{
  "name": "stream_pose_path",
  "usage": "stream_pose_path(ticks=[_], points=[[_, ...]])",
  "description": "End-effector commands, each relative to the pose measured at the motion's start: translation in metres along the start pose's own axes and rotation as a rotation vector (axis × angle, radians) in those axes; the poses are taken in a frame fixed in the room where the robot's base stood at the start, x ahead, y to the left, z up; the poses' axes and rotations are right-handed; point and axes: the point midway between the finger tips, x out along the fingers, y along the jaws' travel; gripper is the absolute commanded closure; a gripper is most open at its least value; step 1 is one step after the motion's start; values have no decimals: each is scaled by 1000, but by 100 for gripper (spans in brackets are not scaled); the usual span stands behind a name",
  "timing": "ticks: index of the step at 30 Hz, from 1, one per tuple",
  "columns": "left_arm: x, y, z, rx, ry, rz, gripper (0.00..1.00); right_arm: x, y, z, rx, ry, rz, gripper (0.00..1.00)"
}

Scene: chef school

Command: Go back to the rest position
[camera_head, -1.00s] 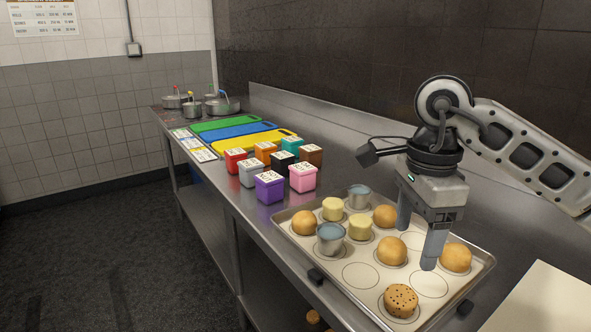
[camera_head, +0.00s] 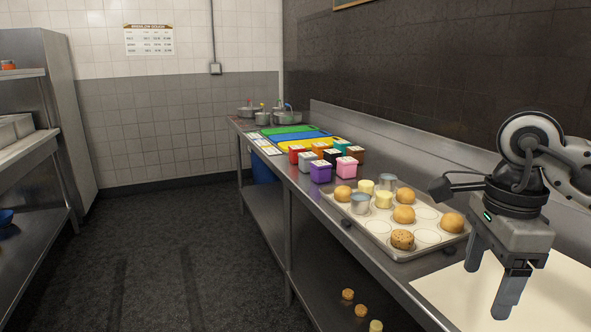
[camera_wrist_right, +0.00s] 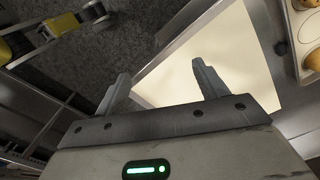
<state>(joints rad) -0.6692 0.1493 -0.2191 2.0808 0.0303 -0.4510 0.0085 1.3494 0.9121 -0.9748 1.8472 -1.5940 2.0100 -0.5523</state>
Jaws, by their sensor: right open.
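My right gripper (camera_head: 487,283) is open and empty above the cream board (camera_head: 455,292) at the near end of the steel counter. In the right wrist view its two fingers (camera_wrist_right: 160,92) stand apart with nothing between them, and the cream board (camera_wrist_right: 235,60) lies beyond them. My left gripper does not show clearly in the head view. A yellow and grey arm part, likely mine, is at the top left of the right wrist view.
A tray (camera_head: 405,255) of buns, a speckled bun (camera_head: 402,239), pale yellow pieces and metal cups lies left of my right gripper. Several coloured boxes (camera_head: 321,172), cutting boards (camera_head: 297,136) and pots (camera_head: 262,118) stand farther along. The floor (camera_head: 150,250) left of the counter is clear.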

Motion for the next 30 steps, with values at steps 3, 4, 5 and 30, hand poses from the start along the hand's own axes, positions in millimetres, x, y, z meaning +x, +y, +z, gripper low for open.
stream_pose_path(ticks=[3,4,5,30], points=[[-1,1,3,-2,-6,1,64,15,6,22,-25,-81,42,28],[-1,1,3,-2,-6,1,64,18,8,28,-30,-106,51,28],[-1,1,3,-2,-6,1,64,22,10,34,-33,-129,63,28],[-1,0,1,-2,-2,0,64,17,65,234,1044,-1721,1405,28]])
